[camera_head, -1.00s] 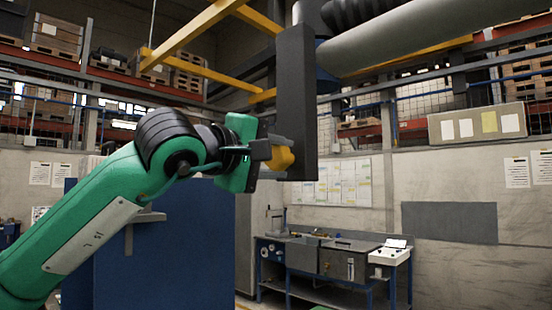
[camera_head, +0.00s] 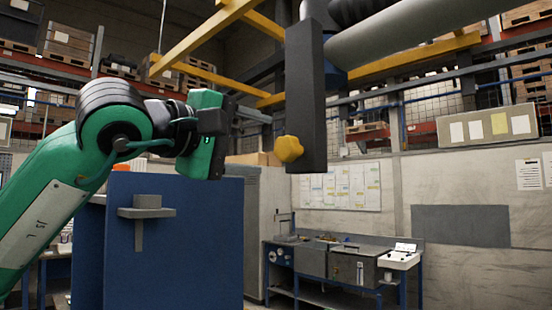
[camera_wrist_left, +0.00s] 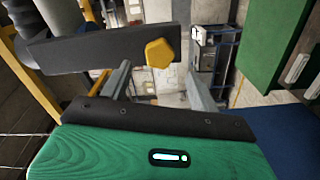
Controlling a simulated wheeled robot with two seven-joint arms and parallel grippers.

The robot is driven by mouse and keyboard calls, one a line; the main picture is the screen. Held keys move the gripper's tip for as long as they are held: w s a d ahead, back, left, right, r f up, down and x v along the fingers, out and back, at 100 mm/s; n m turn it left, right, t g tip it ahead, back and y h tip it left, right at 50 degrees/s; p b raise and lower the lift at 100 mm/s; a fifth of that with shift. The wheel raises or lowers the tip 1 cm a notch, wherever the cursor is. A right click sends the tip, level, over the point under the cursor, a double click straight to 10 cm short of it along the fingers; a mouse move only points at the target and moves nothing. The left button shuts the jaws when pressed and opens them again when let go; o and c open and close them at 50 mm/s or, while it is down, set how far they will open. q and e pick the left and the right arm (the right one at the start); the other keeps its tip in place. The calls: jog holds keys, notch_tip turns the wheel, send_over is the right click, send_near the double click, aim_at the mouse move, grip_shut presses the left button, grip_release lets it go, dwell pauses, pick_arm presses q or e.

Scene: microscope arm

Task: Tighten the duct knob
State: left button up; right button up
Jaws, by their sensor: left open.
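The yellow duct knob (camera_head: 289,149) sticks out from the left side of a dark upright bracket (camera_head: 305,95), near its lower end. In the left wrist view the knob (camera_wrist_left: 160,53) lies ahead of the gap between the two fingers, with the bracket (camera_wrist_left: 100,48) behind it. My left gripper (camera_head: 243,122) is left of the knob, clear of it and empty. In the wrist view its fingers (camera_wrist_left: 160,88) stand apart. My right gripper is not in view.
A grey duct (camera_head: 410,38) runs from the bracket's top to the upper right. Yellow beams (camera_head: 205,40) cross overhead. A blue panel (camera_head: 170,240) stands below my left arm. A workbench (camera_head: 340,262) stands farther back. The space between gripper and knob is clear.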

pick_arm(q)
jog(key=b+v, duration=0.1)
jog(key=v, duration=0.4)
jog(key=shift+s+a, duration=0.2)
jog(key=shift+s, duration=0.15)
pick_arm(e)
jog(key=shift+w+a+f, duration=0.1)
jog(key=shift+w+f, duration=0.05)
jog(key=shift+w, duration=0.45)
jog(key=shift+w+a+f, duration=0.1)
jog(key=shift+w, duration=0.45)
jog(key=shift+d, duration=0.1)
